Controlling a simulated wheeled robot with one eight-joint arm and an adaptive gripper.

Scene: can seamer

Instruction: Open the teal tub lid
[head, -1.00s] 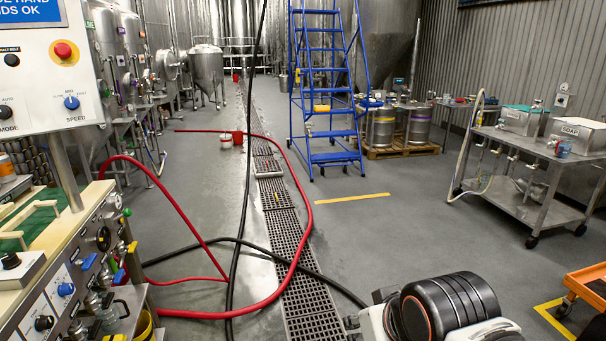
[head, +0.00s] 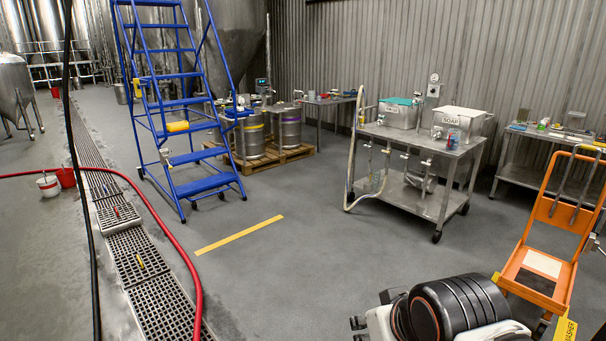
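The teal tub lid (head: 404,101) lies on top of a whitish tub (head: 398,117) at the back left of a steel cart's upper shelf. It looks closed, but it is small and far off. My gripper (head: 358,330) seems to show only as small dark parts at the bottom edge, beside my folded arm. It is far from the tub, and its fingers are not clear enough to judge.
The steel cart (head: 414,139) also carries a tub marked SOAP (head: 459,121). An orange trolley (head: 545,262) stands at right. Blue rolling stairs (head: 205,186) and a red hose (head: 170,236) are at left. Grey floor is open before the cart.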

